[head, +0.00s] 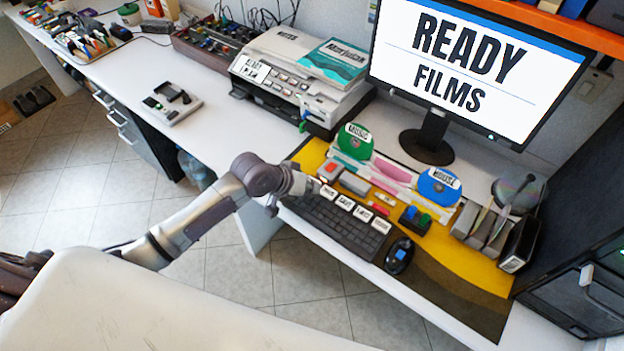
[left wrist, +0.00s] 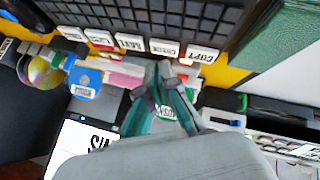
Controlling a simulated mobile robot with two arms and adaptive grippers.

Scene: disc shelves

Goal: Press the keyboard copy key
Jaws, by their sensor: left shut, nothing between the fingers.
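The black keyboard (head: 345,225) lies on the desk mat, with a row of white labelled keys along its far edge. In the left wrist view the keyboard (left wrist: 150,15) is upside down at the top, and the copy key (left wrist: 203,53) is the rightmost white key. In the head view my left gripper hides most or all of the copy key. My left gripper (head: 280,198) is over the keyboard's left end. In the left wrist view the shut, empty left gripper (left wrist: 165,72) shows just below the white keys; I cannot tell whether it touches one. My right gripper is not in view.
A monitor (head: 475,65) reading "READY FILMS" stands behind. A printer (head: 290,75) is at the back left. A black mouse (head: 399,256) lies right of the keyboard. Green and blue discs (head: 438,188) stand in holders behind it. The desk left of the printer has free room.

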